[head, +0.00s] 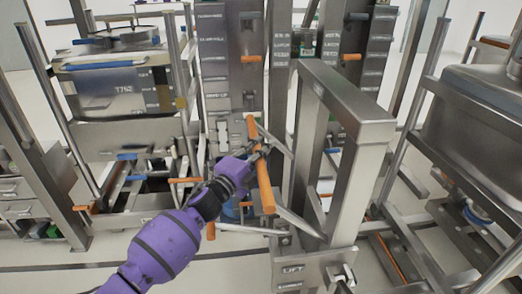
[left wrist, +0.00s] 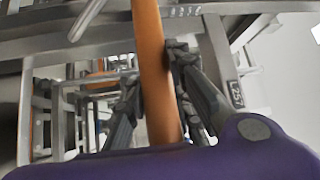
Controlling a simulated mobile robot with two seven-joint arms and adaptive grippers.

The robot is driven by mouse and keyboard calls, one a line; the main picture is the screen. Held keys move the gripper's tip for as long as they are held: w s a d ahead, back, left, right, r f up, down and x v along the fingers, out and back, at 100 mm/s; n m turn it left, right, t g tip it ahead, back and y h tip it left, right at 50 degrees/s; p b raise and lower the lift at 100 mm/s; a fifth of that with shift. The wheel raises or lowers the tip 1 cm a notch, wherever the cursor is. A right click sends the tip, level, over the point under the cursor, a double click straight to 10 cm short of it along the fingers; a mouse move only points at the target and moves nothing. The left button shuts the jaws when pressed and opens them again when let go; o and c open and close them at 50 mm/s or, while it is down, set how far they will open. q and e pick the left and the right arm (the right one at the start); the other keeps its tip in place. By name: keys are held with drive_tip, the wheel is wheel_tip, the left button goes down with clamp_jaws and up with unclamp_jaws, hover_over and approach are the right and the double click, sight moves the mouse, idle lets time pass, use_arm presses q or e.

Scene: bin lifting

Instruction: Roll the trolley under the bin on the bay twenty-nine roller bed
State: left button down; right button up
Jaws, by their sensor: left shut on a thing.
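In the left wrist view the handle (left wrist: 152,60) runs between the two dark fingers (left wrist: 154,85), one on each side. The handle seems to belong to this wheeled-looking steel frame (head: 350,120), which may be the trolley; I cannot tell for sure. A steel bin (head: 105,92) with a T-number label stands on a rack at the left. Another steel bin (head: 485,115) is at the right. I cannot read a bay twenty-nine mark.
Labelled steel columns (head: 222,50) with orange handles stand behind. Steel posts and rails crowd both sides. A low rail structure with an orange bar (head: 392,258) lies at lower right. Pale floor (head: 215,270) shows at the bottom, beside my left arm.

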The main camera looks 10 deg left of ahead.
use_arm(q)
drive_tip(key=shift+s+f, duration=0.15)
drive_tip(key=shift+f, duration=0.55)
drive_tip(key=c, duration=1.6)
unclamp_jaws()
drive_tip(key=shift+d, duration=0.1)
drive_tip(key=shift+o, duration=0.6)
drive_tip(key=shift+r, duration=0.2)
drive_tip(key=shift+r, duration=0.1)
drive_tip(key=v, duration=1.2)
drive_tip(key=shift+c, duration=0.4)
